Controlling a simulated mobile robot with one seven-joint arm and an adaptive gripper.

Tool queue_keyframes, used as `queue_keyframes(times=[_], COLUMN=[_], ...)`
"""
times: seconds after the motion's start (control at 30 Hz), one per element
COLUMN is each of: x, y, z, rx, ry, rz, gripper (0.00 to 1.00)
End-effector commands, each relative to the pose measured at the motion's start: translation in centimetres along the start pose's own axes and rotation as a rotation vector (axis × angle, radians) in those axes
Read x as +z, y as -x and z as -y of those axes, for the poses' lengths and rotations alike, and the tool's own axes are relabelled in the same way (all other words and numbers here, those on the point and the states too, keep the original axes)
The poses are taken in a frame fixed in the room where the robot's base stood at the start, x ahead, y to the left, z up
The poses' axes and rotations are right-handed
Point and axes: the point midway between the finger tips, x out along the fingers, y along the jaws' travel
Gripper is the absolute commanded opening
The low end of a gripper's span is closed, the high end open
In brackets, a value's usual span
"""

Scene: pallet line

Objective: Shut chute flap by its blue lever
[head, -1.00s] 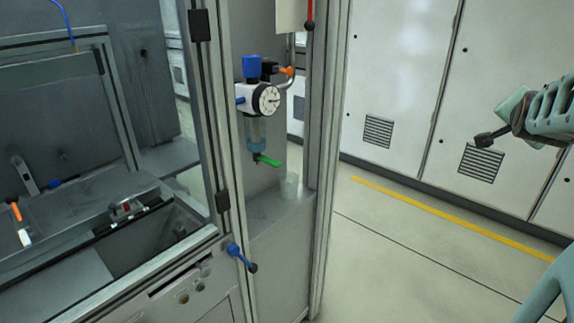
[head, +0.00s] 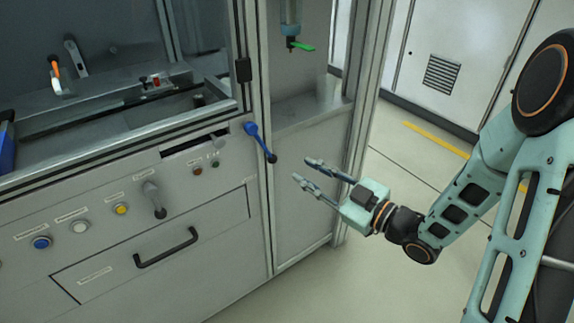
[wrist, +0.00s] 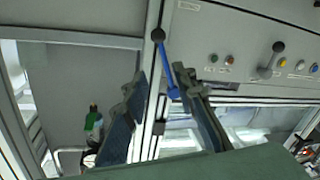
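The blue lever (head: 256,138) with a black knob is mounted at the right end of the machine's front panel and slants down to the right. A dark slot (head: 194,144) opens in the panel left of it; I cannot tell whether this is the chute or where its flap is. My gripper (head: 301,170) is open and empty, a short way right of the knob and slightly lower, fingers pointing left. In the wrist view, which looks upside down, the lever (wrist: 168,68) shows between the spread fingers (wrist: 158,76), apparently beyond them and untouched.
A grey lever with a dark knob (head: 154,201), several push buttons and a drawer handle (head: 167,248) are on the panel left of the blue lever. A metal frame post (head: 364,120) stands behind my gripper. A green-handled valve (head: 301,46) hangs above.

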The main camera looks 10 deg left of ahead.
Motion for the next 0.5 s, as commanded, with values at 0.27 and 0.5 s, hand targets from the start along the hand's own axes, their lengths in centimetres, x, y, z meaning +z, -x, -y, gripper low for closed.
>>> queue_keyframes(times=[0.27,0.5], x=[-0.5,-0.5], y=[-3.2,-7.8], z=[0.8,0.7], rx=[-0.014,-0.012], ry=[0.002,0.002], rz=[-0.024,-0.021], gripper=[0.25,0.25])
